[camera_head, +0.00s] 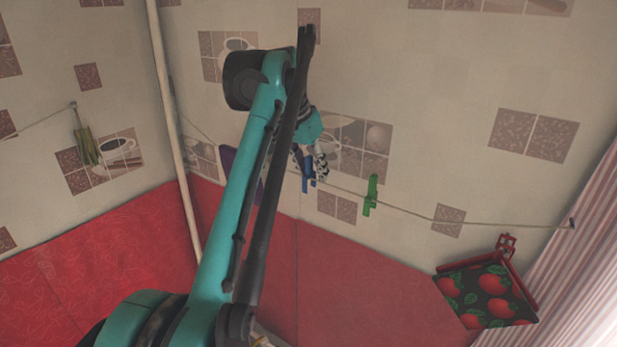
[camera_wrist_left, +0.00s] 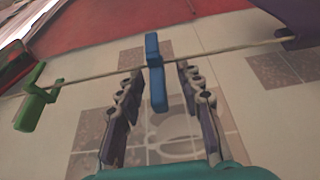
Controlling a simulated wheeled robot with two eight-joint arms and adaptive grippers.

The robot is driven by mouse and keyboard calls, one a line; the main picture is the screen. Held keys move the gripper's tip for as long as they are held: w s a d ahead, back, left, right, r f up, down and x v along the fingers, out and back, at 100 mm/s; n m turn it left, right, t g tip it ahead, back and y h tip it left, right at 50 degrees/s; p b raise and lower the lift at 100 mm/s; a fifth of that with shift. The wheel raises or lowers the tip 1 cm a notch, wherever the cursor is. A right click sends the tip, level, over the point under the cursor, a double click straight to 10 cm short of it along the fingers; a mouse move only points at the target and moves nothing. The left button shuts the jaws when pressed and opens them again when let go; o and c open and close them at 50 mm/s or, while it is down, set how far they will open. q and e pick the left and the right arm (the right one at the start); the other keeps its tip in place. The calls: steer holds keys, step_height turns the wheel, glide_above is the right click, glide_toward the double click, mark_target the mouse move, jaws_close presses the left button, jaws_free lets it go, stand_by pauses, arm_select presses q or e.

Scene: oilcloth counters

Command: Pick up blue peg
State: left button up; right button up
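The blue peg (camera_wrist_left: 155,72) hangs upright on a cord (camera_wrist_left: 222,49) in front of a tiled wall. In the head view the blue peg (camera_head: 308,183) shows just below my left gripper (camera_head: 311,166), partly covered by its fingers. In the left wrist view my left gripper (camera_wrist_left: 159,72) is open, with one finger on each side of the peg. Gaps show between the peg and both fingers there. My right gripper is in neither view.
A green peg (camera_head: 371,195) hangs on the same cord to the right. A purple item (camera_wrist_left: 297,22) hangs on the other side. A red frame with a tomato-print cloth (camera_head: 487,294) stands at lower right. A pale pole (camera_head: 174,130) rises at left.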

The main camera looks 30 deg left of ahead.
arm_select(q)
steer(key=shift+w+f, duration=0.15)
steer(key=shift+w, duration=0.05)
steer(key=shift+c, duration=0.3)
jaws_close()
steer(key=shift+s, duration=0.1)
